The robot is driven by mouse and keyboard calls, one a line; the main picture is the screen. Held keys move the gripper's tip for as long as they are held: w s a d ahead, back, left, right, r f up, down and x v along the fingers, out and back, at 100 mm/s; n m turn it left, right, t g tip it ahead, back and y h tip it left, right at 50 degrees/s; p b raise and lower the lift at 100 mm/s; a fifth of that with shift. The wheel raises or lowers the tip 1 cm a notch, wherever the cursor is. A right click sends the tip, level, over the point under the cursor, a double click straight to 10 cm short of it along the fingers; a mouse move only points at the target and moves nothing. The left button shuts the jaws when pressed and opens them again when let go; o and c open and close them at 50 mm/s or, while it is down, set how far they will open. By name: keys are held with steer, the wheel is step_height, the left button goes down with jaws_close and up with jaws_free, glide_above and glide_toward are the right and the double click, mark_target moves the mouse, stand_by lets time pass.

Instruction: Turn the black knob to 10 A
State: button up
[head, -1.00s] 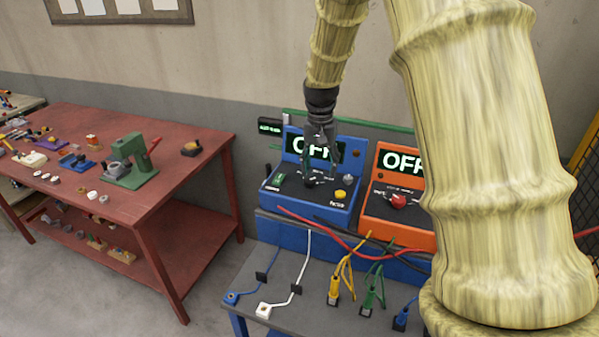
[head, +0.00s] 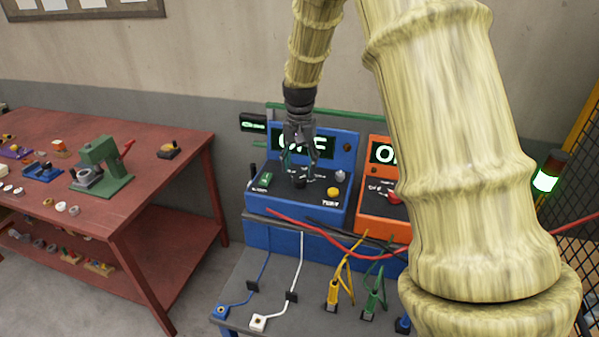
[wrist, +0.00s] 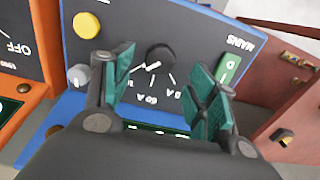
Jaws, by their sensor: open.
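The black knob (head: 299,181) is on the sloping dark panel of the blue box (head: 255,229). In the wrist view the round knob (wrist: 160,57) shows with a white mark at its edge and a dial scale around it, including a "60 A" label. I cannot tell the exact setting. My gripper (head: 299,168) points down just above the knob. In the wrist view my gripper (wrist: 163,78) is open, its green-padded fingers apart on either side of the knob, without visible contact. The lit display (head: 320,147) behind is partly hidden by the gripper.
A yellow button (head: 333,192), a grey knob (head: 340,176) and a green switch (head: 266,180) share the panel. An orange box (head: 372,222) stands close on the right. Red and black cables cross in front. A red table (head: 150,215) stands left.

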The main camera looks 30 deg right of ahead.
mark_target(300, 178)
steer(key=shift+f+p, duration=0.5)
steer(key=shift+f, duration=1.6)
steer(key=c, duration=1)
